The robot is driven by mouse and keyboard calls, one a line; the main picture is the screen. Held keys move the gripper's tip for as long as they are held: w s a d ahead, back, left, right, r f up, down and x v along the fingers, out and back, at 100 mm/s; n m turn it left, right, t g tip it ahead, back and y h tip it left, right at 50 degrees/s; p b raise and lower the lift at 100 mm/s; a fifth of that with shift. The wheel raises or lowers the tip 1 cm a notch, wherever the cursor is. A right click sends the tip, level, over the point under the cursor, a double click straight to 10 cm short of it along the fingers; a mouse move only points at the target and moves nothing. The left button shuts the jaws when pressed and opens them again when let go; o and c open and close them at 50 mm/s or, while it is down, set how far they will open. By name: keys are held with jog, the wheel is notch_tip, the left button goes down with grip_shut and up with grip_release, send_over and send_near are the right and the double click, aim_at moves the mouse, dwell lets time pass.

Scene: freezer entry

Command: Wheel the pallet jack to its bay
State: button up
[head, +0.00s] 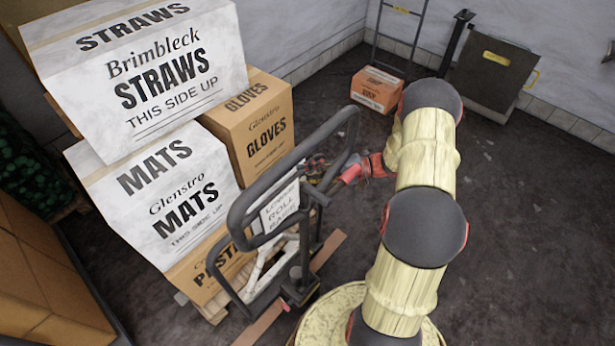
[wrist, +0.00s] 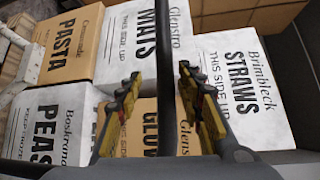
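The pallet jack (head: 305,258) stands at a pallet stacked with cartons. Its dark loop handle (head: 243,207) rises at the near side, with a white sign reading ROLL on it. My gripper (head: 316,170) is at the right side of the loop, reached from the right by my arm. In the wrist view my gripper (wrist: 160,76) has its yellow fingers apart, on either side of a dark handle bar (wrist: 165,45), with gaps visible beside the bar. I cannot make out a marked bay.
The load includes a STRAWS carton (head: 140,75), a MATS carton (head: 150,190) and a GLOVES carton (head: 255,125). A flat brown strip (head: 328,250) lies by the jack. An orange box (head: 376,90) and a dark panel (head: 492,75) stand near the back wall. Floor at right is clear.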

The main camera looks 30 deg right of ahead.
jog(key=shift+d, duration=0.1)
jog(key=v, duration=1.2)
